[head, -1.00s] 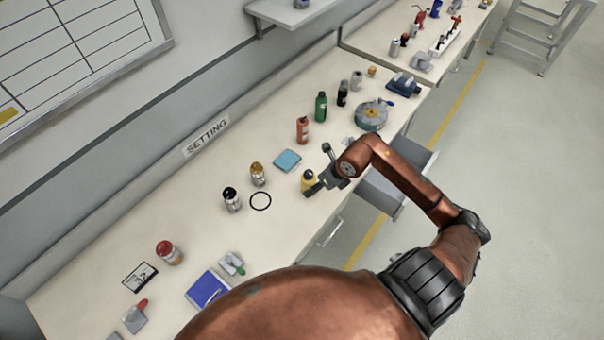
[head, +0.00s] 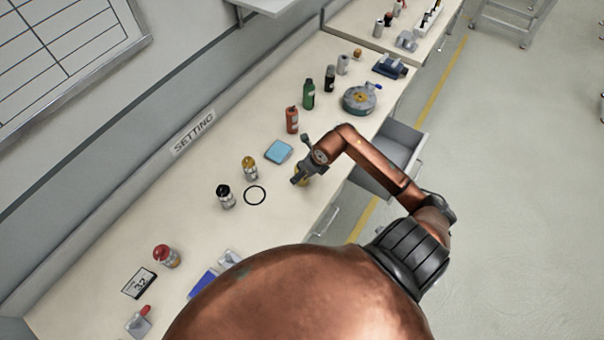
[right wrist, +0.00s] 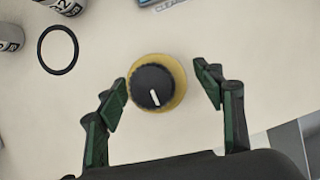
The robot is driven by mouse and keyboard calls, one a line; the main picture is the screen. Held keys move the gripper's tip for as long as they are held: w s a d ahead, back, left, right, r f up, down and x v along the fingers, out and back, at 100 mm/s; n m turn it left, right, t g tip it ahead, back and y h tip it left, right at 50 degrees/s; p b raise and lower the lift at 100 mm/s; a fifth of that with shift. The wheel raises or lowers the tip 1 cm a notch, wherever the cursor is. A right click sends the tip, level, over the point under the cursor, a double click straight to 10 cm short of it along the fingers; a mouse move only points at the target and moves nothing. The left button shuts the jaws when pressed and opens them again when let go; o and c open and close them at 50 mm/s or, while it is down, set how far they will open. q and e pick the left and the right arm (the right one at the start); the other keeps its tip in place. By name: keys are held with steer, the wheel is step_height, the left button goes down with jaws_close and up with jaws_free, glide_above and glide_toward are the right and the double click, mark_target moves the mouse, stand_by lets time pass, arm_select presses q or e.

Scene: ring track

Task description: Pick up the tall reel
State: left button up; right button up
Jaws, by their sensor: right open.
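A yellow round piece (right wrist: 176,101) with a dark ridged top (right wrist: 152,86) bearing a white mark stands upright on the bench, seen from above in the right wrist view; I take it for the tall reel. In the head view only a bit of its yellow side shows below my right gripper (head: 301,171), which hides the rest. The right gripper (right wrist: 165,92) is open above it, one finger on each side, with a gap showing at both sides. My left gripper is in neither view.
A flat black ring (head: 246,195) lies left of the gripper, near a black-topped jar (head: 226,198) and a yellow-topped jar (head: 249,168). An open drawer (head: 405,148) juts out at right.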

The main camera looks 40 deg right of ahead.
steer(key=shift+w, duration=0.1)
steer(key=c, duration=1.2)
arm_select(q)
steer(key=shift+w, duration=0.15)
arm_select(e)
steer(key=shift+c, duration=0.9)
